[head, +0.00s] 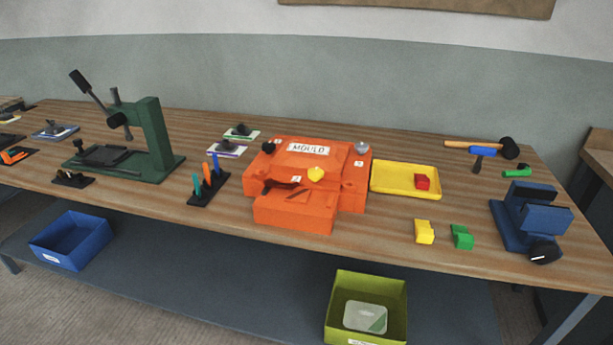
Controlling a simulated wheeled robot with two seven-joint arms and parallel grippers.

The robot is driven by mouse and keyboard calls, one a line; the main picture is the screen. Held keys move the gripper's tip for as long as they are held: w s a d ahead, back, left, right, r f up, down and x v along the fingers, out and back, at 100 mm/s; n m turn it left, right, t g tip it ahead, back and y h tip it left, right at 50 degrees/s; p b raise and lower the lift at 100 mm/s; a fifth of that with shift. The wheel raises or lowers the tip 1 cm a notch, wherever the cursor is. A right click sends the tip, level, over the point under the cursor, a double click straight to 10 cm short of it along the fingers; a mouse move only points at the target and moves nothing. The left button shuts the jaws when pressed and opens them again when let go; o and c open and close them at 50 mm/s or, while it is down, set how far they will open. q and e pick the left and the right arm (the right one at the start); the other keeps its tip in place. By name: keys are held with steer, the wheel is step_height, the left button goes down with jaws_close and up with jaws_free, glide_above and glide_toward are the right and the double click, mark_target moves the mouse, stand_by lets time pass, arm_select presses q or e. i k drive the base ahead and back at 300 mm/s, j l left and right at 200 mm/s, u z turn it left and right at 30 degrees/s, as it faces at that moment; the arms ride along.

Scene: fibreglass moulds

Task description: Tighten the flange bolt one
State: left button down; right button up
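An orange mould (325,205) with a white "MOULD" label stands near the middle of the bench. Several knob-like heads sit on it: a dark one (268,147) at the left, a grey one (362,147) at the back right and a yellow one (316,174) near the front middle. Small white tags lie beside them, too small to read, so I cannot tell which is flange bolt one. A dark red handle-like piece (281,186) lies on the mould's front left. Neither of my grippers is in view.
A green press (152,140) stands left of the mould, with a rack of coloured tools (207,192) between. A yellow tray (388,189) holding a red block (422,182) is right. A hammer (480,146) and blue vise (530,215) are further right. Bins sit below.

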mark_target(267, 147)
steer(key=i+l+u, duration=0.1)
steer(key=i, duration=0.35)
steer(key=i+l+u, duration=0.1)
steer(key=i+l, duration=0.2)
steer(key=i, duration=0.15)
steer(key=i+l+u, duration=0.1)
steer(key=i+l, duration=0.15)
steer(key=i, duration=0.15)
